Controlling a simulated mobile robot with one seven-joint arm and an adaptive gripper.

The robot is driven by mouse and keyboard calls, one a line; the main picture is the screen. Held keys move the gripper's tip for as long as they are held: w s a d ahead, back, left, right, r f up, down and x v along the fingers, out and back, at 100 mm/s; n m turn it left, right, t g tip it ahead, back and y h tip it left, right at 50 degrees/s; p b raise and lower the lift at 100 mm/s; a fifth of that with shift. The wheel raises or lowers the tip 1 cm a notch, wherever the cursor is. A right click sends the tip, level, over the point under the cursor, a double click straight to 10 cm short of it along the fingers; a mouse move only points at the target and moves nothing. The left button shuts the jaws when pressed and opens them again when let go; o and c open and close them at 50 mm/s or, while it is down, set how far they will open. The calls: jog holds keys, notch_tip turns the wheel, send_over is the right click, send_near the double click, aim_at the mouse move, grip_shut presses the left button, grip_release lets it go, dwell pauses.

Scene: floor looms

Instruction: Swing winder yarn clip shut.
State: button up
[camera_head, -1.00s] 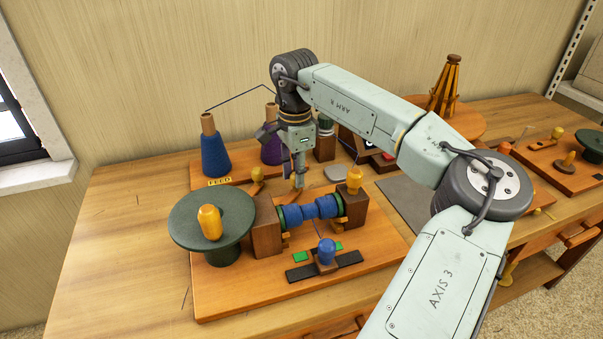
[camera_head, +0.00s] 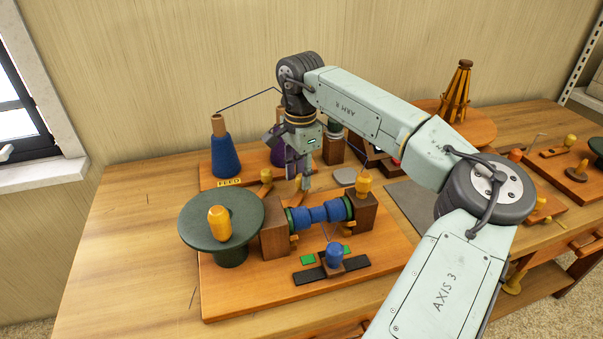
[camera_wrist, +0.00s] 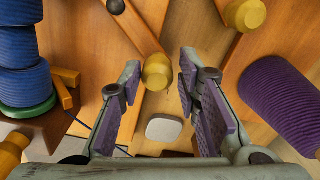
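The winder (camera_head: 236,289) is a wooden board with a green disc crank and a blue bobbin between two brown blocks. Behind the bobbin, small wooden levers with yellow knobs stand near my gripper; I take the one at the fingers as the yarn clip (camera_wrist: 140,32). In the wrist view, its yellow knob (camera_wrist: 157,74) shows between the fingertips, and its bar runs up-left to a dark pivot. My gripper (camera_wrist: 160,82) is open, with padded fingers apart on either side of the knob in the picture. Contact cannot be told. In the head view, my gripper (camera_head: 303,186) points down behind the bobbin.
The blue bobbin (camera_head: 320,213) and yellow-topped right block (camera_head: 362,200) stand in front of my gripper. A blue yarn cone (camera_head: 225,155) is behind left; a purple cone (camera_wrist: 282,100) lies right in the wrist view. A second yellow knob (camera_wrist: 245,13) is close by.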

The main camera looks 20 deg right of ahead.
jog(key=shift+o, duration=1.2)
jog(key=shift+d, duration=0.1)
notch_tip(320, 180, up, 12)
